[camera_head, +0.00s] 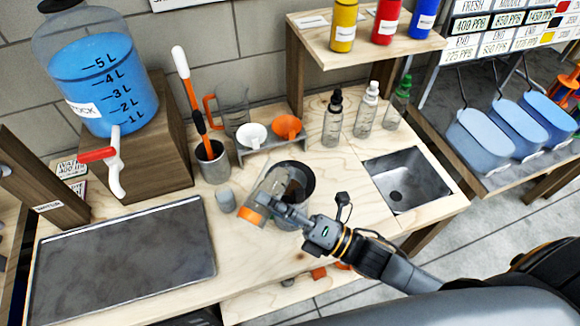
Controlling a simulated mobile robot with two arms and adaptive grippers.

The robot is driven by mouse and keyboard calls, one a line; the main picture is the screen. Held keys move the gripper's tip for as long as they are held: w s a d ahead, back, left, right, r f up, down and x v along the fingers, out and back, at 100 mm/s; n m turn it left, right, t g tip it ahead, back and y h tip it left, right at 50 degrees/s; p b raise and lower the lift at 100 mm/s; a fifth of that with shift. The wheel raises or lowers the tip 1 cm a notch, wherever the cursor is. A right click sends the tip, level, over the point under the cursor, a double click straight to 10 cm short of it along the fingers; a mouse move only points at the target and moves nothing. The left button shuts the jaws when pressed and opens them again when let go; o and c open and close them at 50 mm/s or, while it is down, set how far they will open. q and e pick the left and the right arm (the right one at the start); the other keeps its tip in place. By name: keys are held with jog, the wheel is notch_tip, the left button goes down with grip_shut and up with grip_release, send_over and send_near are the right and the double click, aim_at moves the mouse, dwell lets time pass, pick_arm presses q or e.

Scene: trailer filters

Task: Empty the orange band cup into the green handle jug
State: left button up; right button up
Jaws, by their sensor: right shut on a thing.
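My right gripper (277,208) is shut on a clear cup with an orange band (251,215). The cup is tilted, its orange-banded end at the lower left and its clear part toward the upper right. It overlaps the left side of a dark round container (303,172) on the bench. I cannot tell what is in the cup. No green handle shows. A clear jug with an orange handle (210,108) stands at the back by the wall. My left gripper is out of view.
A grey holder (213,166) with long tools and a small grey cup (225,200) stand left of the held cup. Several bottles (333,125) stand behind. A sink (405,180) is at right, a dark tray (125,255) at left, and a blue tank (105,85) behind it.

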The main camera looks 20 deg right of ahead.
aim_at(276, 184)
jog(key=shift+w+d+r+m+t+p, duration=0.15)
jog(key=shift+w+d+r+m+p, duration=0.1)
jog(key=shift+r+m+p, duration=0.25)
jog(key=shift+w+d+r+m+t+p, duration=0.15)
jog(key=shift+d+m+p, duration=0.1)
jog(key=shift+m, duration=0.35)
dwell(1.6)
jog(key=shift+w+d+r+m+t+h+p, duration=0.1)
jog(key=shift+r+m+t+h+p, duration=0.2)
jog(key=shift+r+m+p, duration=0.35)
jog(key=shift+w+d+r+m+t+h+p, duration=0.1)
jog(key=shift+r+m+t+h+p, duration=0.2)
jog(key=shift+m+p, duration=0.65)
dwell(1.9)
jog(key=shift+w+d+r+m+t+h+p, duration=0.2)
jog(key=shift+r+m+p, duration=0.3)
jog(key=shift+m, duration=0.35)
jog(key=shift+w+r+m+t+h+p, duration=0.1)
jog(key=shift+r+m+h+p, duration=0.2)
jog(key=shift+m+p, duration=0.4)
